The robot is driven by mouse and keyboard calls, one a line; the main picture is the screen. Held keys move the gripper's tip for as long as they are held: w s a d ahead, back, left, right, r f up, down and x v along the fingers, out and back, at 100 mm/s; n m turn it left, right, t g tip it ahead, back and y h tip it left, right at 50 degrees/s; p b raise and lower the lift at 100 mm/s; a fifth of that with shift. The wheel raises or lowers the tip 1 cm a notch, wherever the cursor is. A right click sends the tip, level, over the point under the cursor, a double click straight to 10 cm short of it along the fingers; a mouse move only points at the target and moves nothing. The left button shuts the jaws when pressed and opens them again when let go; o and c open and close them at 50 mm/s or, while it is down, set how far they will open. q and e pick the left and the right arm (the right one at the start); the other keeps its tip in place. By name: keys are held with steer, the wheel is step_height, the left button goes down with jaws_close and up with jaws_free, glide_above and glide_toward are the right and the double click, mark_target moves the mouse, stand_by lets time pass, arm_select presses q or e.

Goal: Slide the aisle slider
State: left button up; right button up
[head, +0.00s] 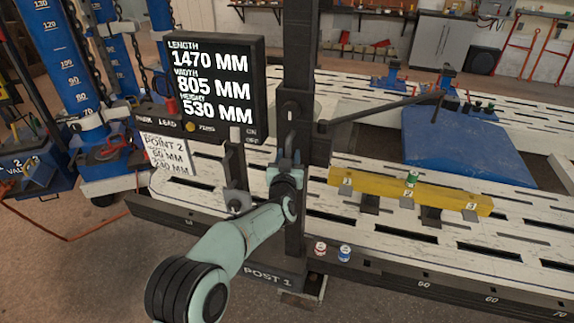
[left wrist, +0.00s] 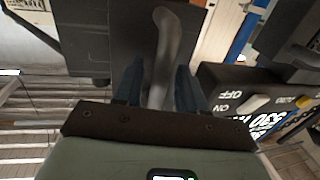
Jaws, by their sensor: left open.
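A dark upright post (head: 297,60) marked POST 1 at its foot stands at the near edge of the bench, and a dark block with a grey curved handle sits on it. No label shows which part is the aisle slider. My left gripper (head: 287,168) is at this block and partly hides it. In the left wrist view the grey handle (left wrist: 168,45) runs between the two open fingers (left wrist: 157,85). A finger stands on each side of it, and I cannot tell whether either touches. My right gripper is not in view.
A black display (head: 215,90) with measurements is left of the post. A dark arm (head: 385,110) reaches right from the post over the white slotted bench (head: 370,238). A yellow bar (head: 385,188) and two small cans (head: 332,250) are to the right.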

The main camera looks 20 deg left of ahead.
arm_select(q)
steer(key=s+d+b, duration=0.1)
steer(key=s+d, duration=0.1)
steer(key=s, duration=1.1)
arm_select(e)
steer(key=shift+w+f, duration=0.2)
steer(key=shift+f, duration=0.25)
arm_select(q)
steer(key=shift+d, duration=0.1)
